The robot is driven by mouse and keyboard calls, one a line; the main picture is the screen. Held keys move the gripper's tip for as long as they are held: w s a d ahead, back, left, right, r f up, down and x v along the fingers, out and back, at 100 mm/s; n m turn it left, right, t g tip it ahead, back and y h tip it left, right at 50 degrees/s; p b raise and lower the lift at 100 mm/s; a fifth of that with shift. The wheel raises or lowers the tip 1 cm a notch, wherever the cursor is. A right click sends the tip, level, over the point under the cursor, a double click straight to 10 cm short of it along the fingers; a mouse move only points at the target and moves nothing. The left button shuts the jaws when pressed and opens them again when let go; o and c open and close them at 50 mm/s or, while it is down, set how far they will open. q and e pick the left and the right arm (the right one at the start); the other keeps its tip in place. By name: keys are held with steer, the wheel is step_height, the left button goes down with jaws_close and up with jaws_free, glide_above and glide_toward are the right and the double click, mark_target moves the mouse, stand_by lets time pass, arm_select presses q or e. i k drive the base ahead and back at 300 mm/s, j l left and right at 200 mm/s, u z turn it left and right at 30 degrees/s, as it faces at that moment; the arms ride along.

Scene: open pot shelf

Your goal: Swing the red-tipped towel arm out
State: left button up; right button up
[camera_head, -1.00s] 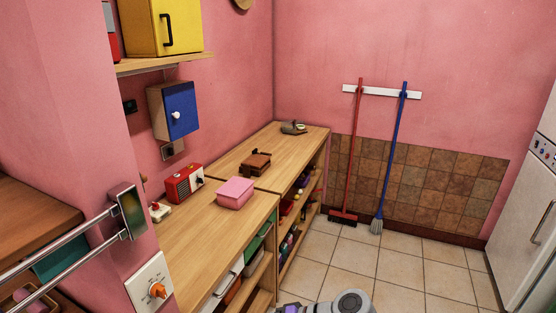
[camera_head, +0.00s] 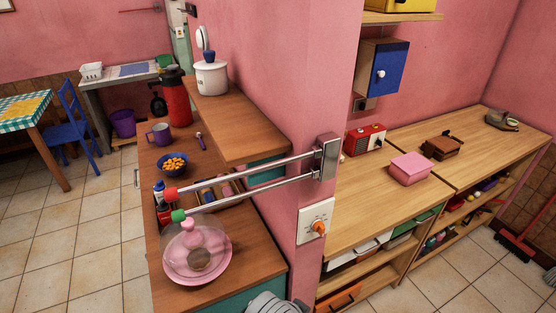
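The red-tipped towel arm (camera_head: 245,173) is a chrome bar with a red ball at its end. It runs left from a metal wall bracket (camera_head: 327,157) on the pink pillar. The green-tipped towel arm (camera_head: 245,198) runs just below it in the picture, nearly parallel. Both bars reach over the dark wooden counter, and their tips show close together above a pink plate. No gripper fingers show. A grey rounded part of mine appears at the bottom edge, away from the bars.
An orange-knobbed switch (camera_head: 317,219) is below the bracket.

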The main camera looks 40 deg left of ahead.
mark_target(172, 193)
steer(key=u, duration=1.75)
